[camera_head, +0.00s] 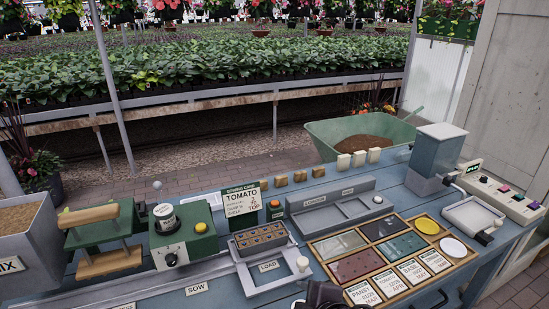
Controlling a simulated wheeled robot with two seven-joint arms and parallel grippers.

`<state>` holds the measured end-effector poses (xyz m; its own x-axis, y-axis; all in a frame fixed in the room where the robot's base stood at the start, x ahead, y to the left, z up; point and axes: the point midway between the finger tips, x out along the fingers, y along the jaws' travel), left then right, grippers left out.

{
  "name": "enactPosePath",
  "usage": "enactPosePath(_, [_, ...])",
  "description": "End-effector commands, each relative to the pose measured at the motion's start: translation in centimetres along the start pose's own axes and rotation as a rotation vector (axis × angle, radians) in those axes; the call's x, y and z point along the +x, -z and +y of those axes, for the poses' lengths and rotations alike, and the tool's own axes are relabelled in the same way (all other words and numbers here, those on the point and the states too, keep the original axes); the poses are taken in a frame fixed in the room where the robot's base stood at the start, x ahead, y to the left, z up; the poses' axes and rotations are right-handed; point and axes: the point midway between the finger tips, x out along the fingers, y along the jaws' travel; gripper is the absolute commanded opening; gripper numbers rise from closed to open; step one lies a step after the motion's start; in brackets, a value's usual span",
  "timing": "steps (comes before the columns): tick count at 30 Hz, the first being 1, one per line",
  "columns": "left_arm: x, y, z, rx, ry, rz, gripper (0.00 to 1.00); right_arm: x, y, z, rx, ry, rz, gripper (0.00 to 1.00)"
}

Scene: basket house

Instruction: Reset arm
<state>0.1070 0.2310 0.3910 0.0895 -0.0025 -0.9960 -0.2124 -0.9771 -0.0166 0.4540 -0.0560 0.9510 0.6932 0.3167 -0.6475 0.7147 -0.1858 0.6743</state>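A dark shape juts in at the bottom edge, right of the middle, and is cut off by the frame. It may be part of my own arm, but no fingertips show on it and I cannot tell which arm it is. Nothing is visibly held. The blue workbench (208,273) fills the lower part of the view.
On the bench stand a seed tray (262,238), a green machine with a yellow button (185,245), a sowing card (242,203), a wooden compartment frame (322,252) and a grey dispenser (436,158). A green wheelbarrow (330,142) stands behind. Little bench is clear.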

Motion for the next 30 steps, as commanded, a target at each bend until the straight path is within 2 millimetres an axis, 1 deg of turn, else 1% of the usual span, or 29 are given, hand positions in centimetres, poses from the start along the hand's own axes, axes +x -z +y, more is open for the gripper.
enactPosePath(1, [0.0, 0.1, 0.0, 0.000, 0.000, 0.002, 0.91, -0.7, -2.1, -1.3, 0.179, 0.034, -0.066, 0.51])
enactPosePath(3, [0.0, 0.2, 0.0, 0.000, 0.000, 0.003, 0.91, -1.6, -4.8, -2.8, 0.391, 0.065, -0.154, 0.51])
enactPosePath(6, [0.0, 0.2, 0.0, 0.000, 0.000, 0.004, 0.91, -3.0, -7.8, -5.0, 0.640, 0.098, -0.269, 0.51])
enactPosePath(9, [0.0, 0.2, 0.0, 0.000, 0.000, 0.004, 0.91, -4.6, -10.3, -7.2, 0.851, 0.122, -0.375, 0.51])
enactPosePath(12, [0.0, 0.2, 0.0, 0.000, 0.000, 0.004, 0.91, -6.1, -12.3, -9.3, 1.033, 0.138, -0.475, 0.51])
enactPosePath(17, [0.0, 0.2, 0.0, 0.000, 0.000, 0.004, 0.91, -8.7, -14.8, -12.5, 1.286, 0.152, -0.630, 0.51])
enactPosePath(18, [0.0, 0.3, 0.0, 0.000, 0.000, 0.004, 0.91, -7.2, -15.1, -12.9, 1.269, 0.155, -0.624, 0.51])
enactPosePath(23, [0.0, 0.2, 0.0, 0.001, 0.000, 0.003, 0.91, -3.6, -16.5, -15.1, 1.260, 0.167, -0.631, 0.51])
enactPosePath(28, [0.0, 0.2, 0.0, 0.001, 0.000, 0.003, 0.91, 0.5, -18.4, -18.6, 1.255, 0.184, -0.644, 0.51])
enactPosePath(29, [0.0, 0.2, 0.0, 0.001, -0.001, 0.003, 0.91, 1.3, -18.8, -19.4, 1.254, 0.188, -0.648, 0.51])
enactPosePath(30, [0.0, 0.2, 0.0, 0.001, -0.001, 0.003, 0.91, 2.4, -19.4, -20.6, 1.253, 0.194, -0.653, 0.51])
